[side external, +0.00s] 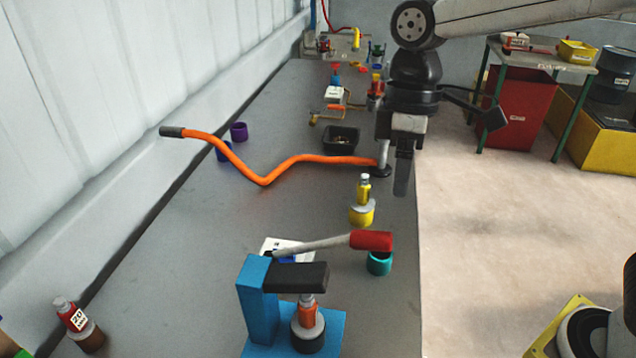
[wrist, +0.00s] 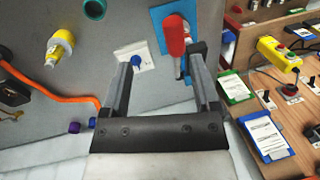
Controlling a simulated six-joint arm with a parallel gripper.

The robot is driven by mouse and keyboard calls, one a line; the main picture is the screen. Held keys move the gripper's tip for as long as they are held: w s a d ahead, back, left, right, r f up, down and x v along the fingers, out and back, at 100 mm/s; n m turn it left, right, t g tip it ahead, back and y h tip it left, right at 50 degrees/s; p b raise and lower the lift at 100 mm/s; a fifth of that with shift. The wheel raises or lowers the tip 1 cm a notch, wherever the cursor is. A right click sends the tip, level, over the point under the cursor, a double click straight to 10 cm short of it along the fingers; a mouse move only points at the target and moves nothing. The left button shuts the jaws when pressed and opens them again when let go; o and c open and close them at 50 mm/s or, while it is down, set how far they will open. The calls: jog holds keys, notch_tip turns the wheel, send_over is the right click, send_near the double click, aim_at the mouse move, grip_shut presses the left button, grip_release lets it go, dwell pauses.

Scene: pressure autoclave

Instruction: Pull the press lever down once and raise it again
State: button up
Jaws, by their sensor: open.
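The press (side external: 258,300) is blue with a black head and stands at the front of the bench. Its lever is a grey rod (side external: 315,244) with a red handle (side external: 372,240), sloping slightly up to the right. An orange bottle (side external: 308,312) stands under the head. My gripper (side external: 402,180) is open and empty, pointing down above the bench's right edge, beyond the handle and apart from it. In the wrist view the red handle (wrist: 175,36) appears ahead of the fingertips (wrist: 166,58), nearer the right finger. The press base (wrist: 160,30) is partly hidden there.
A yellow bottle (side external: 362,205) stands between my gripper and the press. An orange hose (side external: 265,182) runs across the bench behind. A white plate with a blue knob (wrist: 138,62) is near the press.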

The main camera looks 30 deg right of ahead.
jog(key=s+d+m, duration=0.5)
jog(key=d+m, duration=0.1)
jog(key=d, duration=0.5)
notch_tip(320, 180, down, 20)
jog(key=shift+d+g+y, duration=0.25)
jog(key=shift+g+y, duration=0.15)
dwell(0.3)
jog(key=shift+r, duration=0.15)
notch_tip(320, 180, up, 23)
jog(key=n+t+h, duration=0.1)
jog(key=n, duration=0.6)
send_over(384, 232)
jog(key=f, duration=0.4)
jog(key=shift+w+d, duration=0.3)
jog(key=shift+d, duration=0.05)
jog(key=shift+f, duration=0.7)
